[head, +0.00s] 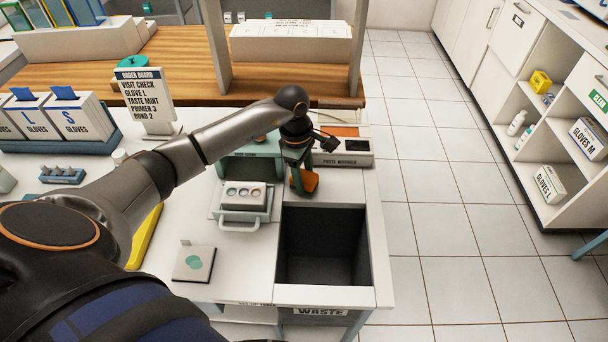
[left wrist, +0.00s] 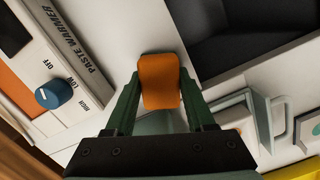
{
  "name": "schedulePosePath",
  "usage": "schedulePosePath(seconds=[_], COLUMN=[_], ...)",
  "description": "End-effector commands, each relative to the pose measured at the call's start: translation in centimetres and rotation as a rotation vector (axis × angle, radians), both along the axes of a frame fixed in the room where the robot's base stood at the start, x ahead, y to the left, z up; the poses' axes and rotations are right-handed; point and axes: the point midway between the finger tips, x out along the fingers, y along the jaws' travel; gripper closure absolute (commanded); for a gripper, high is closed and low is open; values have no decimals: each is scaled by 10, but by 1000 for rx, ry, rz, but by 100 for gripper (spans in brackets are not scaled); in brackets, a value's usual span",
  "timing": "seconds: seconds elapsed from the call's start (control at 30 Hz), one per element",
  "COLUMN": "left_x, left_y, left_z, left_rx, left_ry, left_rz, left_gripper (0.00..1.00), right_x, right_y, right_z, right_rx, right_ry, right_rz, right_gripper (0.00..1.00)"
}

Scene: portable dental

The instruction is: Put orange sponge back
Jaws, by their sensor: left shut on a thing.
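The orange sponge (head: 309,182) is held between the fingers of my left gripper (head: 301,178). In the left wrist view the orange sponge (left wrist: 159,82) sits between the two green fingers of my left gripper (left wrist: 160,100), which is shut on it. The gripper is over the white counter, between the paste warmer and the black waste opening. I cannot tell whether the sponge touches the counter. My right gripper is in neither view.
The paste warmer (head: 345,158) stands behind the gripper. The waste bin opening (head: 322,245) lies in front and to the right. A handled tray (head: 240,224) with a small white block stands left. An order board (head: 146,100) stands further left.

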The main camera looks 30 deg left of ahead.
Motion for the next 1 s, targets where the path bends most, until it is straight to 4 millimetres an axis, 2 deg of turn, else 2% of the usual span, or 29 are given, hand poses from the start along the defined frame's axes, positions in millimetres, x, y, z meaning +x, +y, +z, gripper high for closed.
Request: schedulePosePath(seconds=[0.37,0.4,0.63,0.87,1.0], left_x=[0,0,0,0,1], left_y=[0,0,0,0,1], left_z=[-7,-5,-4,-4,3], left_rx=[0,0,0,0,1], left_ry=[-2,-2,-2,-2,-4], left_rz=[1,1,1,1,1], left_gripper=[98,41,16,16,16], right_x=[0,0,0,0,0], right_y=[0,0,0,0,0], right_z=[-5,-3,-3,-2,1], right_rx=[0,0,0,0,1], right_ry=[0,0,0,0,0], right_rz=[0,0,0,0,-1], right_gripper=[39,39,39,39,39])
